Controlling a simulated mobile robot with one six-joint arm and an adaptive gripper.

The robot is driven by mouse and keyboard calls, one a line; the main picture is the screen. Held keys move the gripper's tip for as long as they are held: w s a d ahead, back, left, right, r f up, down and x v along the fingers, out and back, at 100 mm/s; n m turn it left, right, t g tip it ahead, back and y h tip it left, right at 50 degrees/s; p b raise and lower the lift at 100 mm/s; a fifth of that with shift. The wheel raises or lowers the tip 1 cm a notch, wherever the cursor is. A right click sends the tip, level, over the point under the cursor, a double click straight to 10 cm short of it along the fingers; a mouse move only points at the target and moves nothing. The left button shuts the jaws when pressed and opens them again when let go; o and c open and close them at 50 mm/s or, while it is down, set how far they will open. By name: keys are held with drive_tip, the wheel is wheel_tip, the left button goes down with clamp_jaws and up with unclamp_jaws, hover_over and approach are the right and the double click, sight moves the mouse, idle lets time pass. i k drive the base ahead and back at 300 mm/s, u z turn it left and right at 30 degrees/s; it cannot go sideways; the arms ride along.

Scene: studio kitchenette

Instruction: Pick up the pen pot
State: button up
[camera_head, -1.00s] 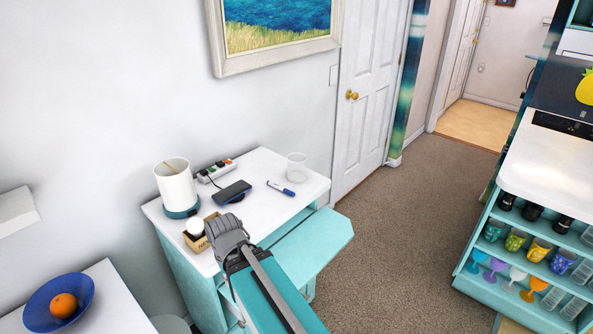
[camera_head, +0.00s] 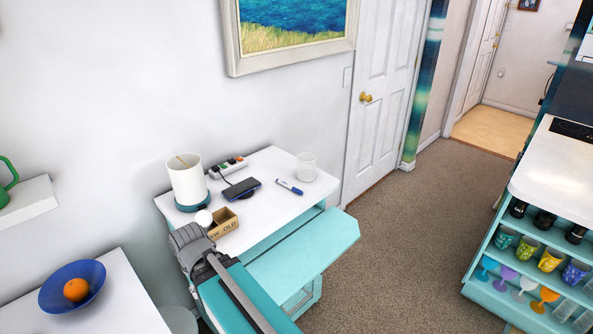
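A small clear, empty-looking pot (camera_head: 305,168) stands upright at the right back of the white desk top (camera_head: 272,212); it looks like the pen pot. A blue and white pen (camera_head: 289,187) lies on the desk to its left. My gripper (camera_head: 190,240) is at the desk's front left edge, left of and well apart from the pot. It is seen from behind, so its fingertips are hidden and its opening cannot be made out. Nothing is visibly held.
Left of the pot are a black phone (camera_head: 241,189), a power strip (camera_head: 228,167), a white-shaded lamp (camera_head: 187,182) and a cardboard box (camera_head: 222,223) with a white bulb (camera_head: 204,218). A teal drawer or shelf (camera_head: 305,250) juts out below the desk front.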

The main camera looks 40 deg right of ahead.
sight(306, 167)
drive_tip(key=u, duration=0.1)
drive_tip(key=k, duration=1.2)
drive_tip(key=z, duration=0.7)
drive_tip(key=i, duration=1)
drive_tip(key=u, duration=0.05)
